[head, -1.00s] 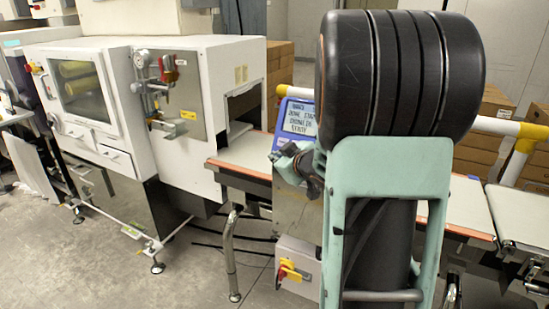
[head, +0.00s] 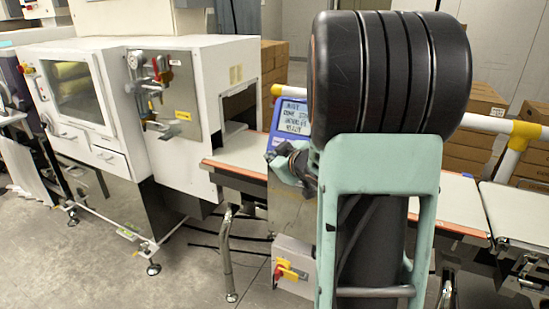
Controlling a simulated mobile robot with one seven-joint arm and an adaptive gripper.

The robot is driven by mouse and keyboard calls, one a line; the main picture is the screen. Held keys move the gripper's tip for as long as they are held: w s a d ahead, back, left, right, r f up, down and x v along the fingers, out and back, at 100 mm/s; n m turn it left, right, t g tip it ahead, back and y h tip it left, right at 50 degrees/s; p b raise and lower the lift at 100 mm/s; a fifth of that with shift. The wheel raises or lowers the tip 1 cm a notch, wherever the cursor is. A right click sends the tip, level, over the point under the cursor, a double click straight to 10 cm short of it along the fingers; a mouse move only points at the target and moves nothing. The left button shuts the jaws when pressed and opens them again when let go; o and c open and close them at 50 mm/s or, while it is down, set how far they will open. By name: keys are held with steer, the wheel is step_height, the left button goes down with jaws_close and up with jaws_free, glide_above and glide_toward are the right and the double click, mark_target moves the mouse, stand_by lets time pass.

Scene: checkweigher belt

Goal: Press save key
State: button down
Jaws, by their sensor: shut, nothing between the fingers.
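The blue control panel (head: 276,116) of the checkweigher stands behind my arm, with a pale screen (head: 293,117) showing several lines of dark text. Its right part is hidden by my arm. I cannot make out the save key; the lower part of the panel is covered. My gripper (head: 283,160) is small and partly hidden in the head view, just below the screen. It is shut and empty. I cannot tell whether it touches the panel.
The conveyor belt (head: 240,152) runs behind my arm and on to the right. A white machine (head: 215,75) with a windowed cabinet stands left. A grey box with a red-yellow switch (head: 288,270) hangs below the belt. A white-and-yellow rail (head: 500,125) and cartons (head: 485,105) are behind.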

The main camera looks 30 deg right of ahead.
steer(key=shift+d+f, duration=0.1)
steer(key=shift+d, duration=0.05)
stand_by(0.4)
steer(key=shift+w+d+f, duration=0.15)
steer(key=shift+w, duration=0.1)
steer(key=shift+w+d+f, duration=0.15)
steer(key=shift+w+d, duration=0.05)
steer(key=shift+d, duration=0.15)
stand_by(0.8)
steer(key=shift+s+a, duration=0.1)
steer(key=shift+s+a+r, duration=0.35)
steer(key=shift+s+a, duration=0.05)
steer(key=shift+a, duration=0.1)
steer(key=shift+s+a+r+p, duration=0.15)
steer(key=shift+s+a+r, duration=0.3)
steer(key=shift+a, duration=0.15)
steer(key=shift+s+a+r+p, duration=0.15)
steer(key=shift+s+a+r, duration=0.15)
steer(key=shift+s+a, duration=0.25)
steer(key=shift+s+a+r+p, duration=0.15)
steer(key=shift+s+a+r, duration=0.25)
steer(key=shift+a, duration=0.25)
